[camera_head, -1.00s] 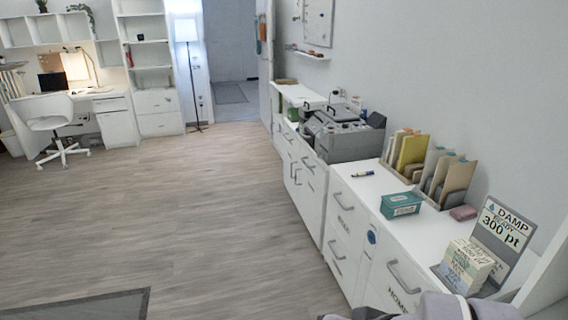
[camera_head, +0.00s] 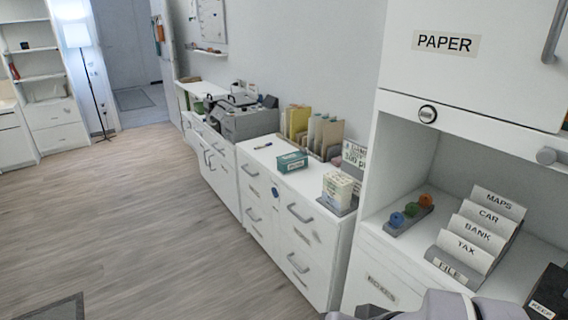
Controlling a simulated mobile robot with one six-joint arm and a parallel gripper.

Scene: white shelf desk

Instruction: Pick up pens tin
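A teal box-shaped container (camera_head: 292,162) sits on the white drawer-unit top, near the front edge. Its pale label is too small to read, so I cannot tell whether it is the pens tin. A small dark pen-like item (camera_head: 263,145) lies on the same top to its left. No other container is clearly marked as a pens tin. Part of my own arm shows at the bottom edge. My gripper's fingers are not in view.
A white cabinet labelled PAPER (camera_head: 447,42) stands at the right. Its open shelf holds a file rack (camera_head: 460,268), a tray with coloured knobs (camera_head: 408,213) and a black box (camera_head: 553,294). A grey machine (camera_head: 249,122) stands farther back.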

